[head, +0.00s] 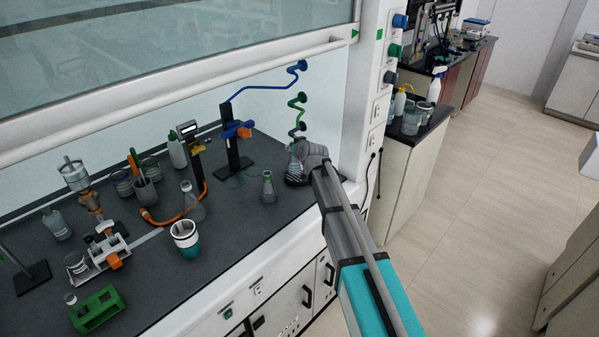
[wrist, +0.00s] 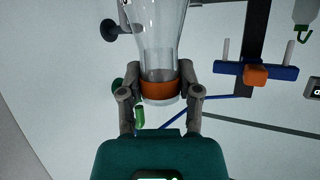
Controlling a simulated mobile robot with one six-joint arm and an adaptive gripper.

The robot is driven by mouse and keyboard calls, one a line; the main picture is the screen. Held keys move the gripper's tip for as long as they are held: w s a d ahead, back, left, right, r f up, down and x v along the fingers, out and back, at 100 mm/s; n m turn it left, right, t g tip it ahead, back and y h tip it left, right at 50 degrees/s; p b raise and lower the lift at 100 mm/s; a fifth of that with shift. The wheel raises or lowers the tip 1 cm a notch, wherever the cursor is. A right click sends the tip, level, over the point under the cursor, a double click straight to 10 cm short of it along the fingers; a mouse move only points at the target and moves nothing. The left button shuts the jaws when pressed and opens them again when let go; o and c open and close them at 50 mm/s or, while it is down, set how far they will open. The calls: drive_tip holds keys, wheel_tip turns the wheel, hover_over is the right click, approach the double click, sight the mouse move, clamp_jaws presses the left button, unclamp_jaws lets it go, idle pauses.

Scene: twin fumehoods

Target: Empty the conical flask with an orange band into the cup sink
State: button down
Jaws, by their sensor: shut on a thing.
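My gripper (wrist: 160,98) is shut on the conical flask (wrist: 158,40), around the orange band (wrist: 159,90) on its narrow part. In the head view my gripper (head: 298,165) is at the right end of the hood bench, below the green coiled fitting (head: 299,110). The glass shows only partly there, and the amount of liquid is unclear. I cannot make out the cup sink; my gripper may hide it.
A conical flask (head: 268,188) stands just left of my gripper; another flask (head: 192,205) is farther left. A stand with a blue clamp (head: 236,130) is behind. A teal-and-white cup (head: 186,240) and a green rack (head: 97,308) are near the front. The right hood post (head: 368,100) is close.

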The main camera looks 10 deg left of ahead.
drive_tip(key=w+a+f+m+t+h+b, duration=0.1)
drive_tip(key=w+a+f+b, duration=0.1)
drive_tip(key=a, duration=0.3)
drive_tip(key=shift+w+f, duration=0.25)
drive_tip(key=shift+w, duration=0.35)
drive_tip(key=shift+d+m, duration=0.1)
drive_tip(key=shift+m, duration=0.2)
drive_tip(key=shift+w+d, duration=0.1)
drive_tip(key=shift+d, duration=0.15)
drive_tip(key=shift+m, duration=0.3)
drive_tip(key=shift+w+d+f+m+g+y+b, duration=0.2)
drive_tip(key=shift+d+f+m+y+b, duration=0.1)
drive_tip(key=shift+d+m+y+b, duration=0.3)
drive_tip(key=shift+w+d+f+m+g+y+b, duration=0.1)
drive_tip(key=shift+w+d+f+m+y+b, duration=0.2)
drive_tip(key=shift+d+m+b, duration=0.4)
drive_tip(key=shift+w+d+f+m+g+y+b, duration=0.2)
drive_tip(key=shift+d+m+y+b, duration=0.25)
drive_tip(key=shift+m, duration=0.35)
